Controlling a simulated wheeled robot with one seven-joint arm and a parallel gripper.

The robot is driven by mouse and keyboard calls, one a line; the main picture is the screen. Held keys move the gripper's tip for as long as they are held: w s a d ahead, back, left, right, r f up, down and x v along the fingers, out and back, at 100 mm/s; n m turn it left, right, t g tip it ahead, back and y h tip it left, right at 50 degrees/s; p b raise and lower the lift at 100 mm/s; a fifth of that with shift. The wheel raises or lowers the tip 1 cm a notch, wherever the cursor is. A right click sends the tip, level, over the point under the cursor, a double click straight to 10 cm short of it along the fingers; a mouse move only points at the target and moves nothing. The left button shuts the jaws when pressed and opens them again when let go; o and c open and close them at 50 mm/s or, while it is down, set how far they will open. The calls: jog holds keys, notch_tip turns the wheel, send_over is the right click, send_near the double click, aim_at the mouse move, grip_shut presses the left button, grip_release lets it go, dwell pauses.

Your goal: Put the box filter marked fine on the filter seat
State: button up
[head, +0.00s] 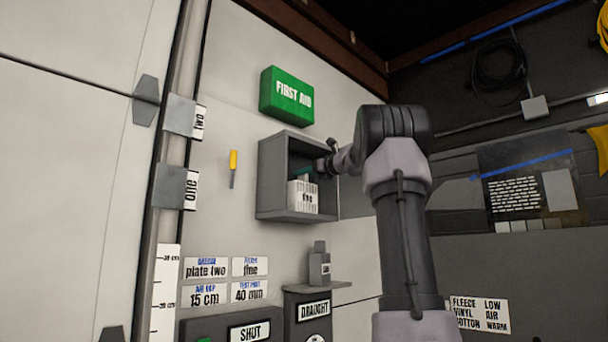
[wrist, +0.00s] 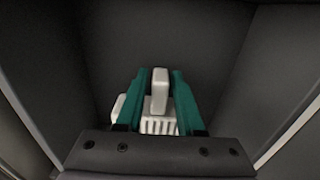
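The white box filter (head: 303,196) stands in the open grey wall cabinet (head: 270,185), its ribbed front label reading "fne" or "fine", too small to be sure. In the wrist view the filter (wrist: 158,126) shows its ribbed body and an upright white grip tab (wrist: 160,90). My gripper (head: 306,173) reaches into the cabinet from the right, above the filter. Its two green fingers (wrist: 160,74) stand on either side of the tab, with what look like narrow gaps. I cannot tell for sure which thing is the filter seat.
A green first aid box (head: 287,95) hangs just above the cabinet. A grey "DRAUGHT" unit (head: 308,310) with a ledge and a small grey block (head: 319,265) stands below. Wall cards (head: 207,268) read "plate two", "fine", "15 cm", "40 mm". The cabinet walls closely flank my gripper.

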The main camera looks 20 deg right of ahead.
jog(key=shift+o, duration=0.3)
jog(key=shift+s+r, duration=0.1)
jog(key=shift+r, duration=0.1)
jog(key=v, duration=1.2)
jog(key=s+a+f+n+g, duration=0.35)
jog(key=a+f+n, duration=0.25)
jog(key=a+f, duration=0.25)
jog(key=s+a+f+n+g, duration=0.2)
jog(key=s+a+f+n, duration=0.25)
jog(key=a+f, duration=0.4)
jog(key=s+a+f+n+g+h, duration=0.2)
jog(key=s+f+n, duration=0.6)
jog(key=f, duration=0.2)
jog(key=s+a+f+n+g+h, duration=0.2)
jog(key=s+a+f+n, duration=0.1)
jog(key=s+f+n, duration=0.6)
notch_tip(320, 180, down, 2)
jog(key=shift+s+a, duration=0.2)
jog(key=shift+s, duration=0.05)
jog(key=shift+c, duration=0.4)
